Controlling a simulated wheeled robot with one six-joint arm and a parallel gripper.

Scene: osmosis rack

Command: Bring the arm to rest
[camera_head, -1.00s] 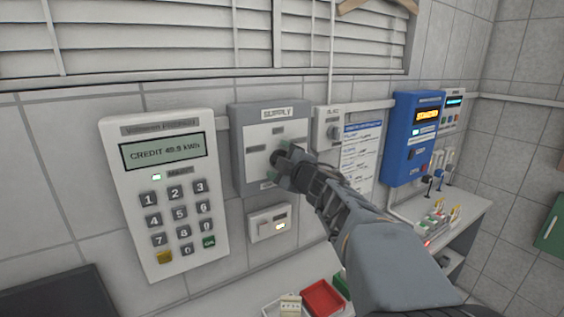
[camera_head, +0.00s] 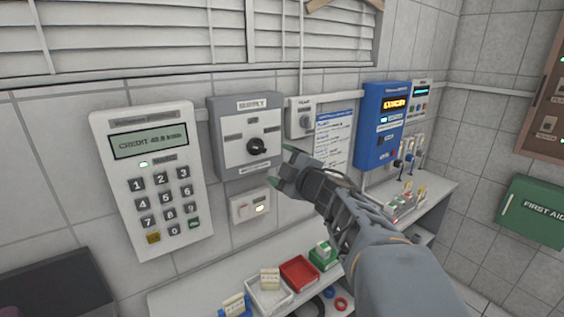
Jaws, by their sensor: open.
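My gripper (camera_head: 281,166) is open and empty, in front of the wall at the middle of the view. My arm reaches up to it from the lower right. The grey supply box (camera_head: 233,168) hangs on the wall to the left of the gripper. Its black rotary knob (camera_head: 257,146) is in plain view, with a visible gap between it and the jaws. The lower part of my arm covers part of the counter.
A white keypad meter (camera_head: 117,163) reading CREDIT is at left. A switch (camera_head: 242,207) sits below the supply box. A blue unit (camera_head: 375,140) is on the wall at right. The counter holds a red tray (camera_head: 299,272) and a white tray (camera_head: 257,299). A green first aid box (camera_head: 533,213) is far right.

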